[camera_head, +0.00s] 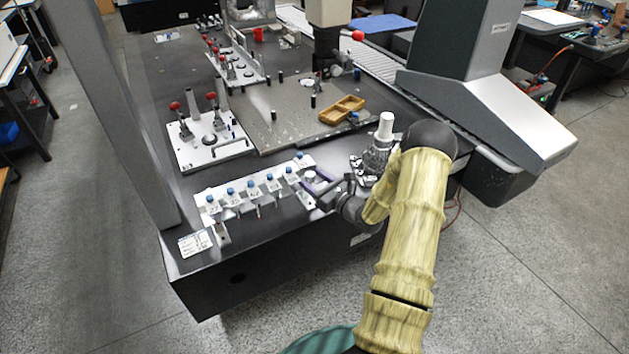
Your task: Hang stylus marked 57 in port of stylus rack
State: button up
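The stylus rack (222,217) is a pale, long rail near the front edge of the dark table. Several blue-topped styli (251,184) stand in a row along it, with small labels too small to read for certain. I cannot tell which is marked 57. My gripper (312,184), with purple fingers, is low at the rack's right end. A small pale round piece (309,175) shows at the fingers. I cannot tell whether it is held or part of the rack, nor whether the fingers are closed on it. My wrist partly hides this area.
A white fixture plate with red-knobbed levers (212,140) stands behind the rack. A silver device with a white top (377,155) stands close behind my wrist. A wooden tray (342,110) lies on the grey plate. A paper card (195,243) lies at the front left corner.

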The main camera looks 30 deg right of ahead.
jog(key=shift+s, duration=0.1)
jog(key=b+v, duration=0.1)
jog(key=v, duration=1.6)
jog(key=shift+s+d, duration=0.1)
jog(key=shift+d, duration=0.05)
